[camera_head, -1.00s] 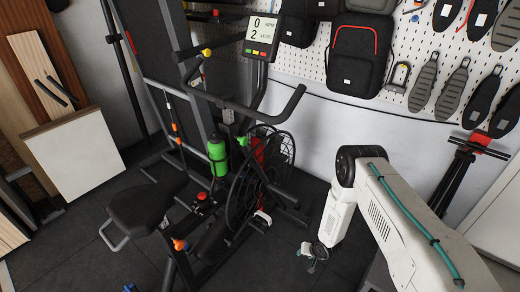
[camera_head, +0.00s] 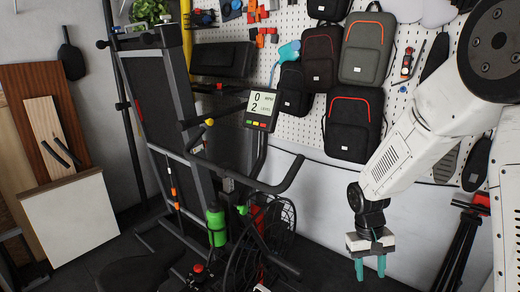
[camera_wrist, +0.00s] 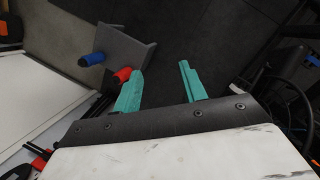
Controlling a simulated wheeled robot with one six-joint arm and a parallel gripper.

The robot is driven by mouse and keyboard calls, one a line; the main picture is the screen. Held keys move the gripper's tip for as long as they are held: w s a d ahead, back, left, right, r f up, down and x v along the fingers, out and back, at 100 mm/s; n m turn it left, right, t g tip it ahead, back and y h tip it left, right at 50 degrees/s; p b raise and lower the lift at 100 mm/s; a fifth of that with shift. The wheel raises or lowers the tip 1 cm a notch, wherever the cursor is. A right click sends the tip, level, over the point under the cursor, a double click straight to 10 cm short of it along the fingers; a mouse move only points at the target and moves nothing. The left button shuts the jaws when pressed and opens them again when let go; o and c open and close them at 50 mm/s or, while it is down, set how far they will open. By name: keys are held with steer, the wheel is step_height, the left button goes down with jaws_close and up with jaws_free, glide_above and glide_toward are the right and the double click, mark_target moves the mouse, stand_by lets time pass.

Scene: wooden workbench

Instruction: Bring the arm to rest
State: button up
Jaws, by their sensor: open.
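My gripper (camera_head: 370,268) hangs at the end of my white arm at the right of the head view, with its two teal fingers pointing down. In the wrist view my gripper (camera_wrist: 164,80) shows its teal fingers apart, with nothing between them but dark floor. It is open and empty. It hangs to the right of the exercise bike (camera_head: 262,232), apart from it, in front of the white lower wall.
Backpacks (camera_head: 352,122) hang on the pegboard behind my arm. A black tripod (camera_head: 462,240) stands at the right. A treadmill-like frame (camera_head: 160,110) and leaning boards (camera_head: 75,215) are at the left. The wrist view shows blue (camera_wrist: 92,58) and red (camera_wrist: 123,74) cylindrical ends near the fingers.

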steer(key=s+a+r+t+y, duration=0.1)
steer(key=s+r+t, duration=0.3)
steer(key=s+r, duration=1.9)
steer(key=shift+a+y, duration=0.3)
steer(key=shift+a, duration=0.3)
stand_by(0.4)
